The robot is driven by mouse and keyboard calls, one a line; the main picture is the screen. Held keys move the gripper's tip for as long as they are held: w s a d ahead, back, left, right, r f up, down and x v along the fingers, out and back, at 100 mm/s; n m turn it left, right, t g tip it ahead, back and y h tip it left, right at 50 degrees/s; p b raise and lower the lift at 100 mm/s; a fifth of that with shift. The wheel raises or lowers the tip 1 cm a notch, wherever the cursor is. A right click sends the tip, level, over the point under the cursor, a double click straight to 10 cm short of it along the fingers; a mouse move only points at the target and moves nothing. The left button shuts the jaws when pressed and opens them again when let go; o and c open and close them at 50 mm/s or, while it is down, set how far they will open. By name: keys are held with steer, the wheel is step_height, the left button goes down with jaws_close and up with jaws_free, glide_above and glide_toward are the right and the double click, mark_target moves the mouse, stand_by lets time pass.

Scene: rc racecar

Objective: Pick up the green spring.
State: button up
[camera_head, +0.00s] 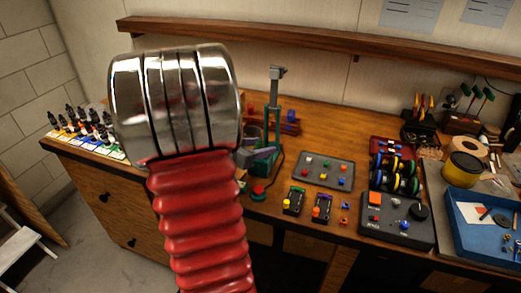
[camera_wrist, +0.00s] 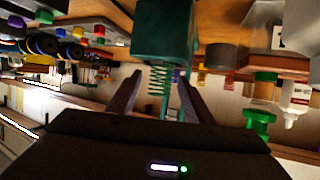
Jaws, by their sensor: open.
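The green spring (camera_wrist: 156,80) shows in the wrist view as a small upright coil, just by a teal block (camera_wrist: 163,32). My gripper (camera_wrist: 162,75) is open, with one dark finger on each side of the spring and visible space between them and the coil. I cannot tell whether the spring is fully between the fingers in depth. In the head view the teal stand (camera_head: 273,108) rises behind my arm, and I cannot make out the spring there.
A grey tray with coloured pieces (camera_head: 323,171), a control box (camera_head: 396,220) and a blue tray (camera_head: 480,237) lie to the right on the wooden bench. Small bottles (camera_head: 85,127) stand at the left.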

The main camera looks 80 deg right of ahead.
steer(key=shift+c, duration=0.7)
steer(key=c, duration=1)
steer(key=shift+o, duration=0.2)
steer(key=shift+r, duration=0.1)
step_height(320, 180, up, 10)
